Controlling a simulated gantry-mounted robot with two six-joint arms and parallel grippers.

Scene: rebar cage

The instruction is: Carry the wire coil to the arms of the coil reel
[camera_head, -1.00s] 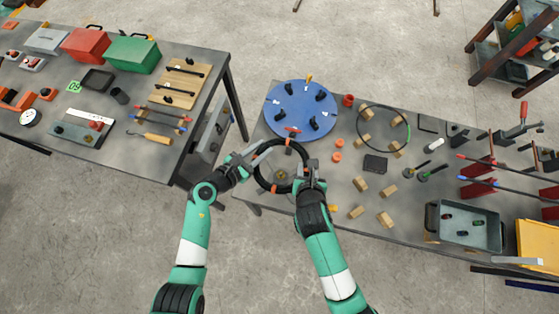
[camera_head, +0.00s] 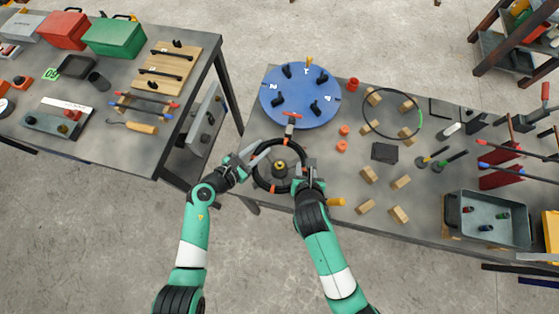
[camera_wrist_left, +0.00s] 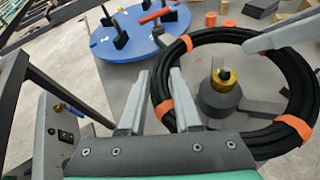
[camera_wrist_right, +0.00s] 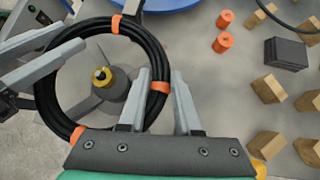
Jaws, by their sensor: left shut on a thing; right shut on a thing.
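The wire coil (camera_head: 256,178) is a black ring with orange bands, held between my two grippers. My left gripper (camera_head: 243,165) is shut on its left side; its fingers straddle the wire in the left wrist view (camera_wrist_left: 158,95). My right gripper (camera_head: 305,172) is shut on its right side, near an orange band, also in the right wrist view (camera_wrist_right: 158,95). The coil reel (camera_head: 280,167), with a brass-topped hub (camera_wrist_left: 223,80) and grey arms (camera_wrist_right: 80,106), shows inside the ring, near its middle. I cannot tell whether the coil touches the arms.
A blue disc (camera_head: 300,105) with black pegs stands just behind, with a red-handled part (camera_head: 291,119) at its near edge. Orange pieces (camera_head: 343,138), wooden blocks (camera_head: 368,173) and a thin dark hoop (camera_head: 370,120) lie to the right. A second table (camera_head: 110,120) is at left.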

